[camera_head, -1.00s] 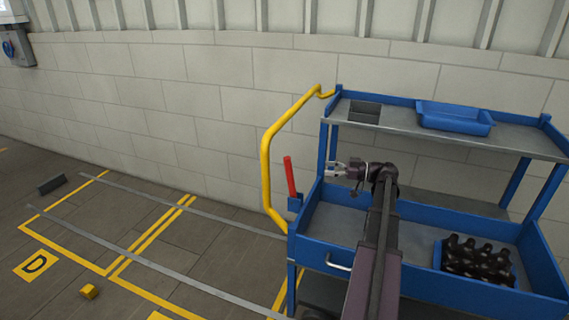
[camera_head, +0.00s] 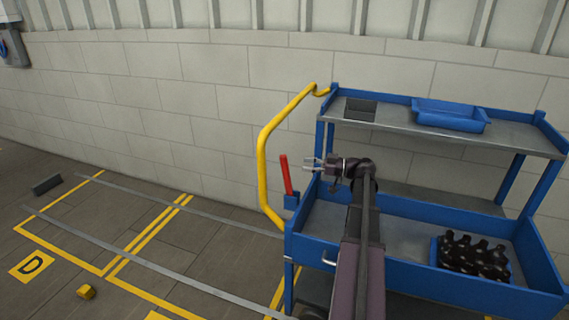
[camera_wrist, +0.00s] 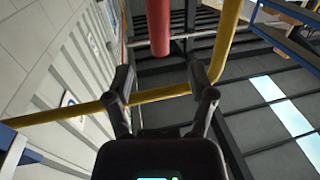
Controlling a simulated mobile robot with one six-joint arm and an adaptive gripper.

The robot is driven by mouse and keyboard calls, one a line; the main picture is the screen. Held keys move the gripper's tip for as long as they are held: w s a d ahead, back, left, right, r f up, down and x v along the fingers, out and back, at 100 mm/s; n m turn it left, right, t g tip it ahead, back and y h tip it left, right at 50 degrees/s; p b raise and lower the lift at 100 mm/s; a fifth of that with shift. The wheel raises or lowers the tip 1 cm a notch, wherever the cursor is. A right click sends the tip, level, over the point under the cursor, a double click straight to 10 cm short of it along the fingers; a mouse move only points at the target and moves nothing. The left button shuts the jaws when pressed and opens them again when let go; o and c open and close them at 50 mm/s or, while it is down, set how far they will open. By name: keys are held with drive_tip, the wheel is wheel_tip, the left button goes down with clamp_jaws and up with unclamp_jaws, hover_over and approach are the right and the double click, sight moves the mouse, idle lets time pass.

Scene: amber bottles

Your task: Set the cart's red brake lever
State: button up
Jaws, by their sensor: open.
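The red brake lever (camera_head: 286,174) stands nearly upright, tilted slightly, on a blue bracket at the left end of the blue cart (camera_head: 410,262). My gripper (camera_head: 308,164) is a short gap to the right of the lever's upper part, pointing left toward it. In the wrist view the lever (camera_wrist: 158,30) hangs in from the top, ahead of my gripper (camera_wrist: 161,88) and roughly in line with the space between the fingers. The fingers are open and empty, apart from the lever.
The yellow push handle (camera_head: 263,160) curves up just left of the lever. A blue tray (camera_head: 450,114) is on the top shelf. A blue crate of dark bottles (camera_head: 475,256) is on the lower deck. Open floor with yellow lines lies to the left.

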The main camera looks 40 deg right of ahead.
sight(284, 163)
drive_tip(key=shift+x, duration=3.95)
drive_tip(key=shift+f, duration=0.1)
clamp_jaws()
